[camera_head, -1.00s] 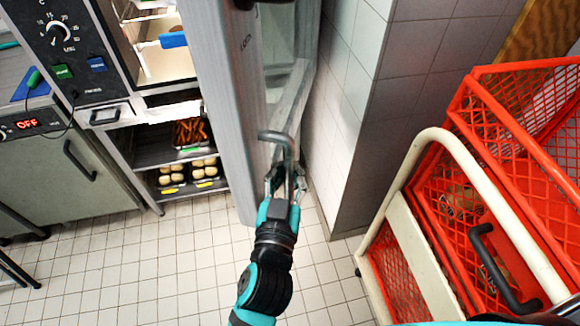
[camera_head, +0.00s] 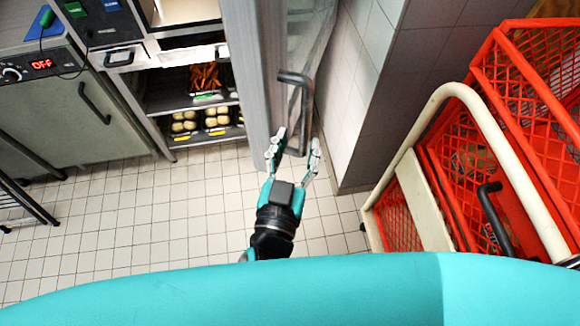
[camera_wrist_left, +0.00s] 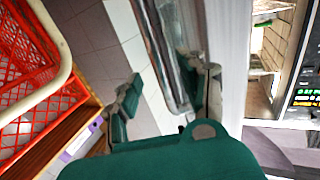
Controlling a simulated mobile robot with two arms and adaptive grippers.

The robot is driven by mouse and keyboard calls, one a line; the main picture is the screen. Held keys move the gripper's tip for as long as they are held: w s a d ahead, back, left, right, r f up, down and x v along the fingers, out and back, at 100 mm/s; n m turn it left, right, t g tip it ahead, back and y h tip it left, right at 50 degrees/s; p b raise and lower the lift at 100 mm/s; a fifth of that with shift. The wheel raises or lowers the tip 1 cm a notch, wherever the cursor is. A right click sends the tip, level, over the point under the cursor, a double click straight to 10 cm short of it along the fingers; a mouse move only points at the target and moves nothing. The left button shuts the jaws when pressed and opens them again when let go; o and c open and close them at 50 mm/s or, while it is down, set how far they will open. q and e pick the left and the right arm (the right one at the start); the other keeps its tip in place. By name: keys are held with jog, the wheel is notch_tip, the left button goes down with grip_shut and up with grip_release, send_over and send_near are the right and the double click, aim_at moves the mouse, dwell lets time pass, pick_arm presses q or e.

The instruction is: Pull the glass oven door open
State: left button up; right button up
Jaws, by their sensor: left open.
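The glass oven door shows as a tall pale grey frame (camera_head: 247,60) with glass (camera_head: 305,40) on its right side. It stands near the tiled wall. A dark bent bar handle (camera_head: 303,105) sticks out from it. My left gripper (camera_head: 294,146) is open at the lower end of the handle, one finger on each side. In the left wrist view the handle bar (camera_wrist_left: 165,60) runs between the spread fingers of the gripper (camera_wrist_left: 166,100); I cannot tell whether they touch it. My right gripper is not in view.
A tiled wall corner (camera_head: 385,80) stands close right of the door. A red crate trolley (camera_head: 470,150) with a cream rail fills the right. Left are shelves with food trays (camera_head: 205,120) and a counter unit (camera_head: 80,115). Tiled floor (camera_head: 120,230) is clear at lower left.

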pick_arm(q)
jog(key=shift+v, duration=2.8)
